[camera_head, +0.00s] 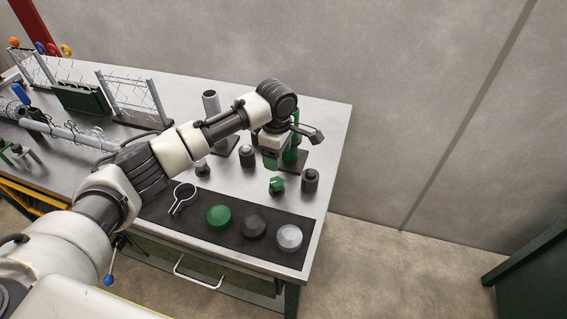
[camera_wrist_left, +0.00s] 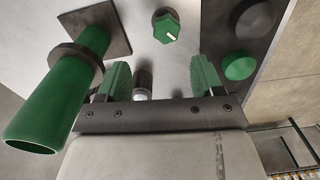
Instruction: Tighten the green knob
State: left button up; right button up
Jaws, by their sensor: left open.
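The green knob (camera_head: 277,185) stands on the grey workbench, behind the dark mat. It also shows in the left wrist view as a fluted green knob (camera_wrist_left: 166,25) with a white mark on its top. My left gripper (camera_head: 271,160) is above the bench, a little behind the knob in the head view. In the left wrist view its green finger pads (camera_wrist_left: 161,76) are wide apart, with the knob beyond them and not between them. The gripper does not touch the knob. My right gripper is not in view.
A tall green post (camera_head: 292,150) stands close beside the gripper. Dark cylinders (camera_head: 310,180) (camera_head: 247,155) stand nearby. The mat (camera_head: 160,211) holds a green disc (camera_head: 219,216), a black disc (camera_head: 254,226), a pale disc (camera_head: 290,237) and a ring clamp (camera_head: 177,207). Wire mesh frames (camera_head: 133,97) stand at left.

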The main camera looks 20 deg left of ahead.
aim_at(276, 181)
pick_arm(q)
jog(key=shift+s+f+p, duration=0.3)
jog(key=shift+s+f, duration=0.35)
jog(key=shift+s, duration=0.1)
notch_tip(276, 181, down, 3)
jog(key=shift+s+f, duration=0.1)
jog(key=f, duration=0.3)
jog(key=shift+w+f, duration=0.15)
jog(key=shift+w, duration=0.2)
jog(key=shift+s+f, duration=0.1)
jog(key=shift+f, duration=0.9)
jog(key=shift+c, duration=0.8)
jog(key=c, duration=0.7)
jog(key=shift+p, duration=0.4)
jog(key=shift+c, duration=0.3)
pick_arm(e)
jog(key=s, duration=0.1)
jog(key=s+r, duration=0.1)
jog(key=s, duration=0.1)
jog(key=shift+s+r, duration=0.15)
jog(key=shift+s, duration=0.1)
